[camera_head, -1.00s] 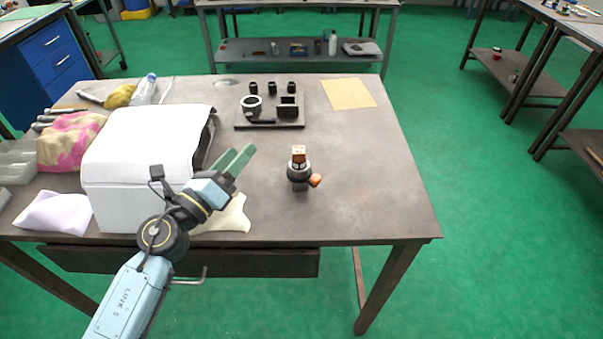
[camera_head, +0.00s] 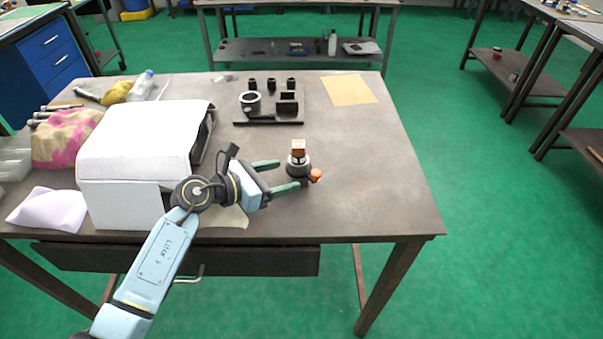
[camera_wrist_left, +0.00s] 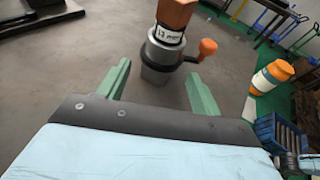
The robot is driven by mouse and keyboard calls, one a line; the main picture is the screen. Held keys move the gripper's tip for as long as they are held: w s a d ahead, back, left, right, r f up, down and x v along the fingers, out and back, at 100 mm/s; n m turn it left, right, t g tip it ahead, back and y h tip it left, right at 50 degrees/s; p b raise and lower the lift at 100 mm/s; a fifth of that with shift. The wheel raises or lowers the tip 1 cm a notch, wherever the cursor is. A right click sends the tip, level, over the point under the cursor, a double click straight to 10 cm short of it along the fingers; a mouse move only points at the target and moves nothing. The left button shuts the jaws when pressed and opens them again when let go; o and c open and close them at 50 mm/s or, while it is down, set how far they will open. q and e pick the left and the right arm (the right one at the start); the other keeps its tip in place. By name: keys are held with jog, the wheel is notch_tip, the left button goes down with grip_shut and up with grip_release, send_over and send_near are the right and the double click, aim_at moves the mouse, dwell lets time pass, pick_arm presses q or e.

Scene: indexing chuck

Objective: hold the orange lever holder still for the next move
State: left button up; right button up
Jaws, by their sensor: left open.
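The lever holder (camera_head: 298,162) stands upright on the table, a dark and grey cylinder with a copper-orange block on top. Its orange lever knob (camera_head: 316,175) sticks out to the right. In the left wrist view the holder (camera_wrist_left: 160,58) is ahead of the fingers, with the knob (camera_wrist_left: 207,47) on its right and a white label below the orange top. My left gripper (camera_head: 283,175) is open, its green fingers pointing at the holder from the left. In the left wrist view the gripper (camera_wrist_left: 160,85) has its fingertips just short of the holder, one to each side. My right gripper is not in view.
A dark fixture plate (camera_head: 268,122) with a ring, blocks and pegs lies behind the holder. A white box (camera_head: 125,205) stands at the left, near my left arm. A tan sheet (camera_head: 350,90) lies at the back right. The table right of the holder is clear.

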aim_at(295, 172)
pick_arm(q)
jog(key=shift+b+x, duration=0.85)
jog(key=shift+x, duration=1.5)
jog(key=c, duration=1.1)
